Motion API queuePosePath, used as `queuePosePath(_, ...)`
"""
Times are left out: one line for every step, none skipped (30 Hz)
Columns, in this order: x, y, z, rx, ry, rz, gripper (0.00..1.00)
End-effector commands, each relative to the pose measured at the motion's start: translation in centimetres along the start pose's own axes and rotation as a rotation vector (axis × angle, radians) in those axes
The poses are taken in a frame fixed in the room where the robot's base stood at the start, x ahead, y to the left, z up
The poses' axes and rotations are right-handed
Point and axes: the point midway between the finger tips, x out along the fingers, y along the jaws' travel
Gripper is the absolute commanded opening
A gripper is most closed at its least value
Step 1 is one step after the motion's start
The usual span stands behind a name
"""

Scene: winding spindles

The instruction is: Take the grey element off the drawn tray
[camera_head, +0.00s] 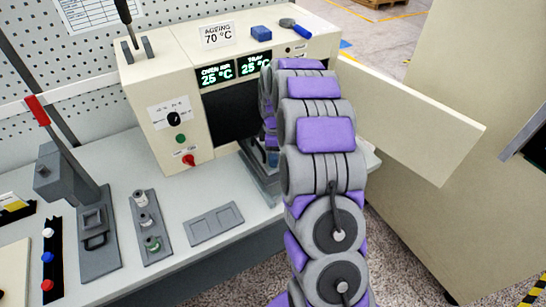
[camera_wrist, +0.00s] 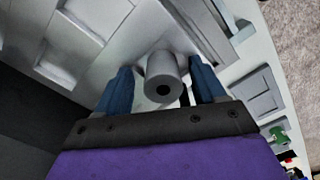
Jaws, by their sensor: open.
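The grey element (camera_wrist: 161,68) is a short cylinder with a dark hole in its end. In the wrist view it stands between the two blue fingers of my gripper (camera_wrist: 162,78), which is open around it. Whether either finger touches it I cannot tell. The drawn tray (camera_wrist: 112,55), pale grey with square recesses, lies beneath it. In the head view the tray (camera_head: 262,183) juts from the chamber's dark opening, partly behind my arm. There the element is hidden and only a bluish bit of my gripper shows.
The cream chamber (camera_head: 160,105) stands behind the tray, its door (camera_head: 410,118) swung open at the right. On the bench are a flat grey holder with two recesses (camera_head: 214,226), a rack of small spindles (camera_head: 149,228) and a lever press (camera_head: 97,235). Bare bench lies between them.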

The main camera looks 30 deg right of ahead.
Motion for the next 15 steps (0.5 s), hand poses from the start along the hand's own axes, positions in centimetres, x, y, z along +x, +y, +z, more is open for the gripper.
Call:
queuePosePath(-0.11, -0.03, -0.06, 0.0, 0.0, 0.001, 0.69)
queuePosePath(-0.15, -0.07, -0.13, 0.0, -0.001, 0.002, 0.69)
queuePosePath(-0.19, -0.14, -0.25, 0.0, -0.002, 0.002, 0.69)
queuePosePath(-0.21, -0.17, -0.3, 0.0, -0.003, 0.003, 0.68)
queuePosePath(-0.21, -0.18, -0.32, 0.0, -0.003, 0.003, 0.66)
queuePosePath(-0.23, -0.23, -0.41, 0.0, -0.004, 0.003, 0.62)
queuePosePath(-0.25, -0.27, -0.49, 0.0, -0.005, 0.004, 0.59)
queuePosePath(-0.26, -0.31, -0.56, -0.001, -0.005, 0.004, 0.56)
queuePosePath(-0.29, -0.35, -0.64, -0.001, -0.006, 0.005, 0.52)
queuePosePath(-0.29, -0.38, -0.67, -0.001, -0.007, 0.005, 0.49)
queuePosePath(-0.3, -0.39, -0.68, -0.001, -0.007, 0.005, 0.46)
queuePosePath(-0.3, -0.38, -0.66, -0.001, -0.007, 0.005, 0.43)
queuePosePath(-0.29, -0.36, -0.62, -0.001, -0.006, 0.005, 0.4)
queuePosePath(-0.28, -0.33, -0.56, -0.001, -0.006, 0.004, 0.37)
queuePosePath(-0.25, -0.27, -0.47, 0.0, -0.005, 0.003, 0.33)
